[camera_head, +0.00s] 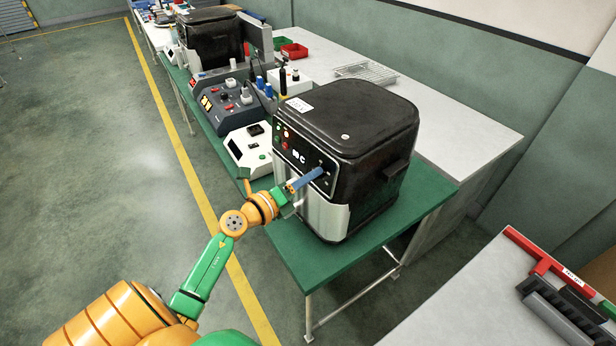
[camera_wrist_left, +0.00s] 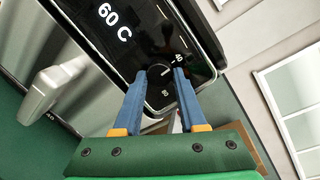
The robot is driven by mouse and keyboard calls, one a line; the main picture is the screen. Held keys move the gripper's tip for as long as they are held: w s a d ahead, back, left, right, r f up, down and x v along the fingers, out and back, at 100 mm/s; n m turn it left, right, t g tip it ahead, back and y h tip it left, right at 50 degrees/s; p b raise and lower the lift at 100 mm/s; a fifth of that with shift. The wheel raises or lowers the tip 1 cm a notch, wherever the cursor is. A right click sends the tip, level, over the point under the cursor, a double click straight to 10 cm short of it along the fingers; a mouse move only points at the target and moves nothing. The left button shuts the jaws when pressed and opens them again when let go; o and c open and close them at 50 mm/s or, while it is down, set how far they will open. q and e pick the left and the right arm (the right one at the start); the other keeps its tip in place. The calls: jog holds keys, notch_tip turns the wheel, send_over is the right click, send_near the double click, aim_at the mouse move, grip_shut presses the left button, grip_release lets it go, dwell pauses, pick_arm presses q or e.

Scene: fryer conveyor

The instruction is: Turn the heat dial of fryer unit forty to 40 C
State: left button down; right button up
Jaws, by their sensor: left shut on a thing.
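The fryer unit (camera_head: 355,130) is a black-lidded box on the green bench, with a dark glossy front panel. Its display (camera_wrist_left: 115,20) reads 60 C in the left wrist view. The round black heat dial (camera_wrist_left: 159,76) sits on that panel, with small white marks around it, one looking like 40 and one like 80. My left gripper (camera_wrist_left: 160,74) has its blue fingers on either side of the dial and is shut on it. In the head view the left gripper (camera_head: 320,172) meets the right part of the front panel. The fingers hide the dial there. My right gripper is not in view.
A white device (camera_head: 246,150) and a grey control box (camera_head: 228,104) stand on the bench beyond the fryer. A metal handle (camera_wrist_left: 50,88) juts out near the fingers. A pale table (camera_head: 455,300) with a dark rack (camera_head: 568,310) is at lower right. The floor at left is clear.

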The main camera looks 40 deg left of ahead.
pick_arm(q)
jog(key=shift+r, duration=0.1)
jog(key=shift+c, duration=2.3)
grip_release()
jog(key=s+a+b, duration=0.1)
jog(key=s, duration=0.6)
jog(key=shift+r, duration=0.3)
jog(key=shift+w, duration=0.15)
